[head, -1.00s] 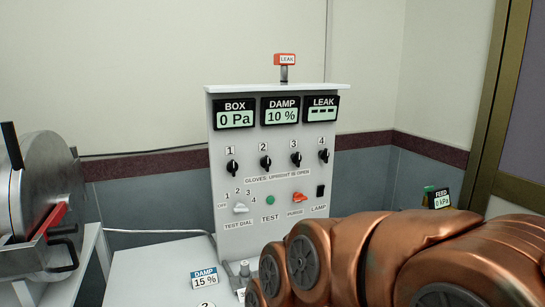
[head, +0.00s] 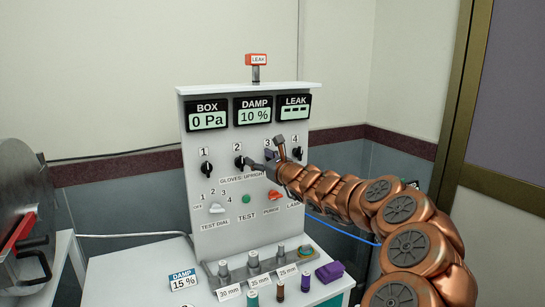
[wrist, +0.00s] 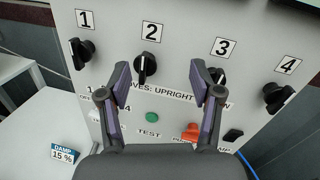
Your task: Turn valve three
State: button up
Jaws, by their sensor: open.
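Valve three is a black knob (wrist: 218,74) under the "3" label in the wrist view. It looks about upright and is partly covered by my right finger. Valve two, a black knob (wrist: 146,66), shows between my fingers in the wrist view. My gripper (wrist: 161,76) is open and empty in front of the panel, its fingers spread between valves two and three. I cannot tell whether the right finger touches valve three.
Valve one (head: 206,168) and valve four (wrist: 277,96) flank these knobs. Below are the test dial (head: 217,208), green test button (wrist: 152,117) and red purge switch (wrist: 191,132). Plungers, small bottles and a purple block (head: 329,272) stand on the bench below.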

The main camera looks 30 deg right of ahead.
jog(key=d+f+m+h, duration=0.3)
jog(key=d+f+m, duration=0.1)
jog(key=d, duration=0.4)
jog(key=shift+w+d+r+p, duration=0.1)
jog(key=shift+w+d+p, duration=0.1)
jog(key=shift+w+p, duration=1.25)
jog(key=shift+w+d+r+p, duration=0.15)
jog(key=shift+w+p, duration=0.35)
jog(key=shift+w, duration=1.8)
